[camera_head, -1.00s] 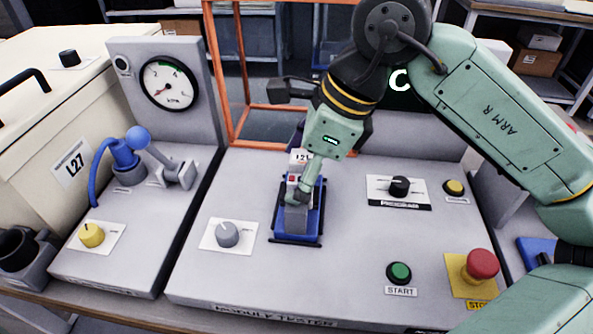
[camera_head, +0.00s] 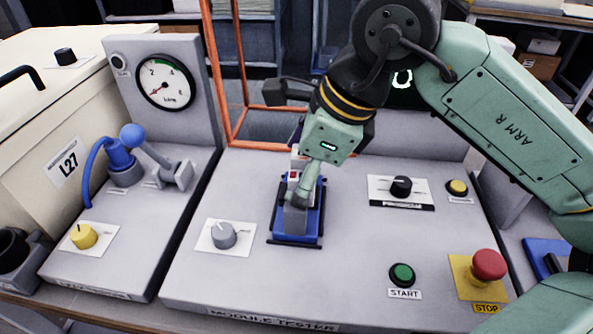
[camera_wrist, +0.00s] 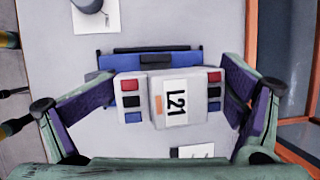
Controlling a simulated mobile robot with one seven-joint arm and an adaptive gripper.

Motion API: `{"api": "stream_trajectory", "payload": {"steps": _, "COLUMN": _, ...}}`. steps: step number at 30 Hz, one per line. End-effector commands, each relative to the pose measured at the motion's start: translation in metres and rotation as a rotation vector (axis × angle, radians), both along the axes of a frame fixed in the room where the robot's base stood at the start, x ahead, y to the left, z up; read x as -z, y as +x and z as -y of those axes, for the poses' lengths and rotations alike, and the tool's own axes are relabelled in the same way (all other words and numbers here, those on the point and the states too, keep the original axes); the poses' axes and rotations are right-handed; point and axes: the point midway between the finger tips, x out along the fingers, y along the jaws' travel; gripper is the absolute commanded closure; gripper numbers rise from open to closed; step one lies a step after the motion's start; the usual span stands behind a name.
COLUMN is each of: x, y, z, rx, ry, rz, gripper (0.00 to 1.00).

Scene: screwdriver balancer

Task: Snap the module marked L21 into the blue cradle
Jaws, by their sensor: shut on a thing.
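The module marked L21 (camera_wrist: 180,103) is a light grey block with red, black and blue squares at its ends. My gripper (camera_wrist: 170,100) is shut on it, one finger against each end. In the head view the module (camera_head: 293,178) shows only in part, behind my gripper (camera_head: 299,195). The blue cradle (camera_head: 313,226) stands on the panel under my gripper. In the wrist view its blue body (camera_wrist: 150,62) shows beyond the module's upper edge. The module overlaps the cradle in the view; I cannot tell whether it is seated or held just above.
A grey knob (camera_head: 223,235) is left of the cradle. A black selector (camera_head: 401,187), a green START button (camera_head: 402,274) and a red stop button (camera_head: 488,265) are to the right. A gauge (camera_head: 166,84) and a blue-handled lever (camera_head: 133,136) stand on the left unit.

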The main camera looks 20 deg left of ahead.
Motion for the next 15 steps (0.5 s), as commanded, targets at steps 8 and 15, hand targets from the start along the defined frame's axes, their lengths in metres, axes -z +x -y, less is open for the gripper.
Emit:
{"api": "stream_trajectory", "payload": {"steps": 8, "x": 0.0062, "y": 0.0016, "z": 0.0020, "rx": 0.003, "ry": -0.012, "rz": 0.011, "gripper": 0.70}}
{"api": "stream_trajectory", "payload": {"steps": 15, "x": 0.0066, "y": 0.0019, "z": 0.0022, "rx": 0.013, "ry": -0.001, "rz": 0.042, "gripper": 0.69}}
